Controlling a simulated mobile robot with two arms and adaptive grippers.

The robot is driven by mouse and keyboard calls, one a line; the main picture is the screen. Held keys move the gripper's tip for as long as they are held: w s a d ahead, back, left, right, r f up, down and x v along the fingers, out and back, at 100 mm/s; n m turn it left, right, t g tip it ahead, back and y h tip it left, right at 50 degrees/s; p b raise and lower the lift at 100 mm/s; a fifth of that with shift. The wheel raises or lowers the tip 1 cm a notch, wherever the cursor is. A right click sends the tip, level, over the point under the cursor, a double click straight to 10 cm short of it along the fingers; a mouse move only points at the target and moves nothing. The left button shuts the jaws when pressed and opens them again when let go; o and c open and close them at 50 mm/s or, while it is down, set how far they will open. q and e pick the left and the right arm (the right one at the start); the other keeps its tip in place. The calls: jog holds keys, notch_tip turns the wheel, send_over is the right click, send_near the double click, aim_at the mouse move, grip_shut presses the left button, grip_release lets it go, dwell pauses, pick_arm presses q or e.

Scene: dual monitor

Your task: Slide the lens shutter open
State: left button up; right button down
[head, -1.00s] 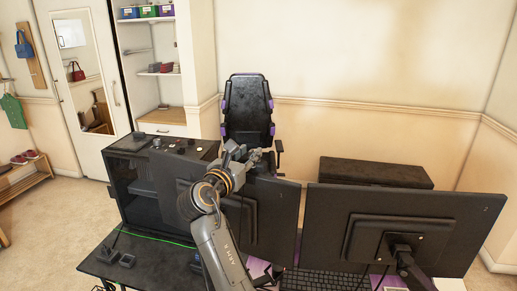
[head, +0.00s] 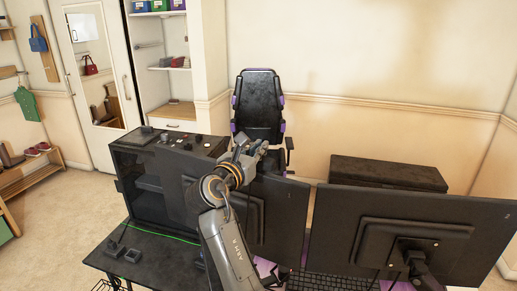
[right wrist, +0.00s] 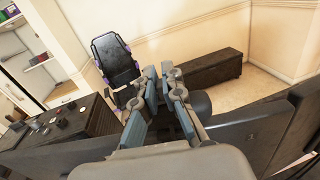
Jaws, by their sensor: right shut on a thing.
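My right gripper (head: 263,146) is at the top edge of the left monitor (head: 275,220), which I see from behind. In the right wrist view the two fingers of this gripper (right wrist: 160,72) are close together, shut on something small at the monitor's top. The lens shutter itself is hidden by the fingers and too small to make out. A dark rounded thing (right wrist: 201,103) shows just right of the fingers; I cannot tell if it is part of the camera. My left gripper is not in view.
The right monitor (head: 480,220) stands beside the left one. A black computer case (head: 140,180) stands on the desk (head: 150,265) at left. An office chair (head: 258,105) and a dark chest (head: 388,172) are beyond the monitors. Bare carpet (head: 60,215) lies left.

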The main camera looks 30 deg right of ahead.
jog(key=shift+w+a+p, duration=0.3)
jog(key=shift+w+p, duration=0.05)
jog(key=shift+w, duration=0.15)
jog(key=shift+w+a+p, duration=0.3)
jog(key=shift+w, duration=0.2)
jog(key=shift+w+a, duration=0.2)
jog(key=shift+w, duration=0.2)
jog(key=c, duration=1.4)
grip_release()
jog(key=shift+f, duration=0.1)
jog(key=shift+c, duration=0.2)
notch_tip(320, 180, up, 10)
